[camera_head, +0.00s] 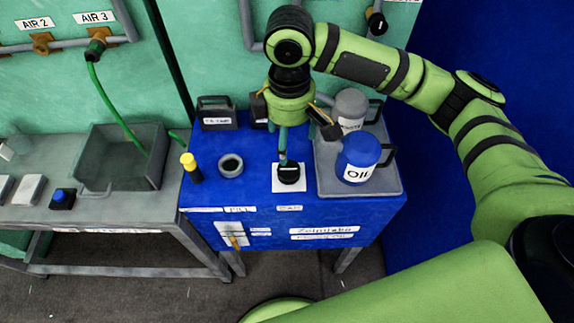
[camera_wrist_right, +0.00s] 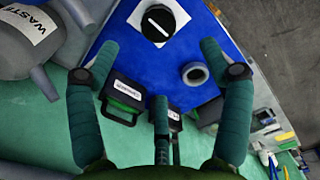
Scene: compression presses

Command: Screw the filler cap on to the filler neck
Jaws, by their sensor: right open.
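The filler cap (camera_head: 289,174) is black and round with a pale bar on top. It sits on a white square pad on the blue cabinet; it also shows at the top of the right wrist view (camera_wrist_right: 158,22). The filler neck (camera_head: 230,165) is a grey ring with a dark opening, left of the cap; it also shows in the right wrist view (camera_wrist_right: 194,73). The neck is uncovered. My right gripper (camera_head: 286,142) is above the cabinet just behind the cap, its teal fingers spread and empty in the right wrist view (camera_wrist_right: 160,78). My left gripper is not in view.
A blue oil jug (camera_head: 358,158) and a grey waste jug (camera_head: 350,106) stand on a grey tray (camera_head: 330,182) to the right. A yellow-topped post (camera_head: 191,169) stands left of the neck. Dark containers (camera_head: 216,114) stand behind. A grey bin (camera_head: 122,157) is further left.

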